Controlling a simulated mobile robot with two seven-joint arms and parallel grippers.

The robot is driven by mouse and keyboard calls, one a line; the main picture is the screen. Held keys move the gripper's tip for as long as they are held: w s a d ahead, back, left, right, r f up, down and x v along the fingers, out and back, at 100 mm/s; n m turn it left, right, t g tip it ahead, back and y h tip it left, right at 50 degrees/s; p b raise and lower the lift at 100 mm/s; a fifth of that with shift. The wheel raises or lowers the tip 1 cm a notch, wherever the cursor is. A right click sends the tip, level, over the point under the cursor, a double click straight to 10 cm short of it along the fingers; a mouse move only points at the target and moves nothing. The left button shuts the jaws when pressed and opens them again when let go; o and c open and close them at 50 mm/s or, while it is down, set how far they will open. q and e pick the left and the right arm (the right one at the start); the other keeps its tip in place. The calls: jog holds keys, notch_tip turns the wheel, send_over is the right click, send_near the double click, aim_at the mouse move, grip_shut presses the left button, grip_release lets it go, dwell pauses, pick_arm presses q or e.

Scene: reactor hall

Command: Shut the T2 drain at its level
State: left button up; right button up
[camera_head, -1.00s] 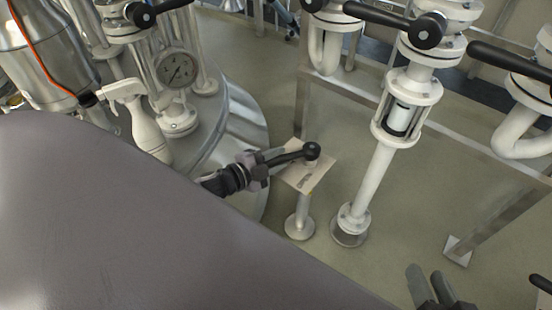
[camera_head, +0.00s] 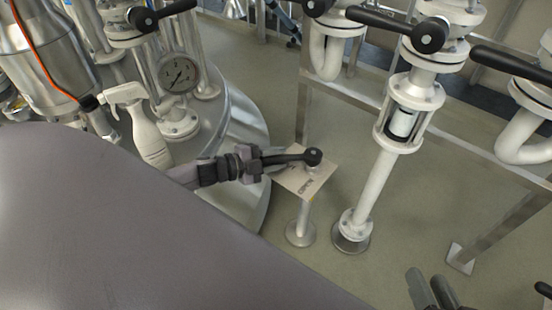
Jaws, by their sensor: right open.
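A black lever with a round black hub (camera_head: 313,157) sits above a small labelled plate (camera_head: 302,186) on a short post with a round foot. The lever runs left from the hub, over the plate. I cannot read the label. My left gripper (camera_head: 262,166) is at the lever's outer end, its dark fingers against or around the handle. The overlap hides whether they are closed on it. My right gripper (camera_head: 434,288) shows only its fingers at the lower right edge, open, apart from the lever and low over the floor.
A metal vessel (camera_head: 250,125) with a pressure gauge (camera_head: 178,74) and a white spray bottle (camera_head: 146,130) stands left of the lever. A white pipe with a sight glass (camera_head: 401,122) rises just to the right. A metal frame (camera_head: 500,222) stands behind. Open floor lies in front of the post.

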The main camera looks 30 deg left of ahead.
pick_arm(q)
jog(key=shift+o, duration=0.7)
jog(key=p+v, duration=0.2)
jog(key=v, duration=0.5)
pick_arm(e)
jog(key=shift+s+d+h, duration=0.15)
jog(key=shift+d+h, duration=0.2)
jog(key=shift+d, duration=0.2)
jog(key=shift+s+d+h, duration=0.15)
jog(key=shift+d+h, duration=0.2)
jog(key=shift+d, duration=0.15)
pick_arm(q)
jog(key=shift+a+r, duration=0.1)
pick_arm(e)
jog(key=shift+w+a+r, duration=0.1)
jog(key=shift+r, duration=0.05)
dwell(5.3)
